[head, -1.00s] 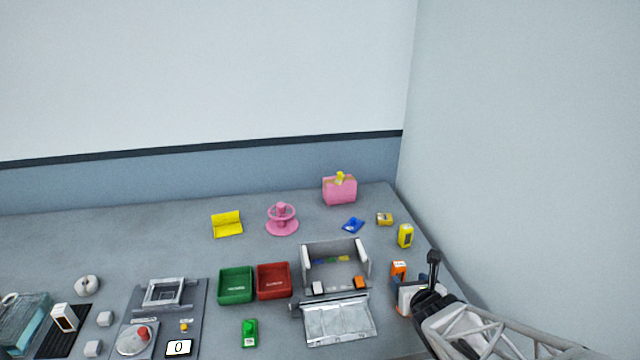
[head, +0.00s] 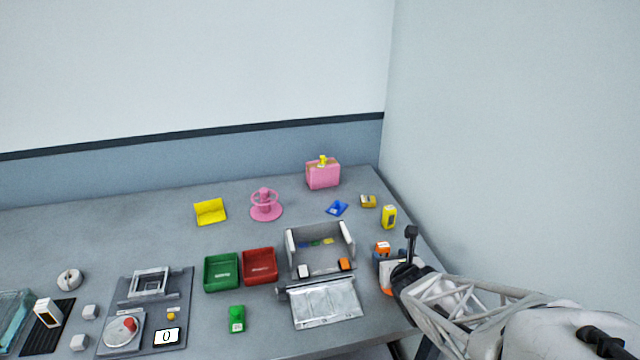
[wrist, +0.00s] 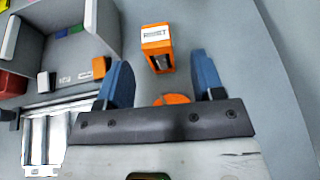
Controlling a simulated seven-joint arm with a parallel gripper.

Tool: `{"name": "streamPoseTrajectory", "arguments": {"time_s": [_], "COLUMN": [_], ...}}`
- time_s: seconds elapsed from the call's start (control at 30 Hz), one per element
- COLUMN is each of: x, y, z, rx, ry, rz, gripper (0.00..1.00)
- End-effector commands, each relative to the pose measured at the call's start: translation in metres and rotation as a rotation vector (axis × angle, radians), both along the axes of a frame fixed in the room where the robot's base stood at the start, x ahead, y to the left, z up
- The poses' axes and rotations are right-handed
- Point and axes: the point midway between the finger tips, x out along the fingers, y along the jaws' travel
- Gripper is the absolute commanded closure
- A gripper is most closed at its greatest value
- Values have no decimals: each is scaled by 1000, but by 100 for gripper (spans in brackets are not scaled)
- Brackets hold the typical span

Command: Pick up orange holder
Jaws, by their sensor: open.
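An orange block-shaped holder (wrist: 157,48) with a white printed label stands on the table in the wrist view, ahead of my fingers and roughly centred between them. It also shows as a small orange thing (head: 382,248) at the right of the table in the head view. My gripper (wrist: 160,62) is open, with a blue finger on each side and nothing clasped. A second, rounded orange piece (wrist: 171,99) lies between the fingers close to the palm, partly hidden by it. In the head view my gripper (head: 388,271) is low near the table's right edge.
A yellow item (head: 389,217) stands behind the holder. Green (head: 221,272) and red (head: 260,267) trays lie further left. The wall is to the right.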

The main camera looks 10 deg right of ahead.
Motion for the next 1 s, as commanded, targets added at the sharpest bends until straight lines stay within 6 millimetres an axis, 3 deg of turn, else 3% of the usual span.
{"name": "streamPoseTrajectory", "arguments": {"time_s": [0.23, 0.63, 1.0], "x": [8, 46, 49], "y": [0, -2, -3], "z": [-3, -16, -18], "rx": [0, 0, 0], "ry": [1, 0, 0], "rz": [1, 0, 0], "gripper": [38, 38, 38]}}
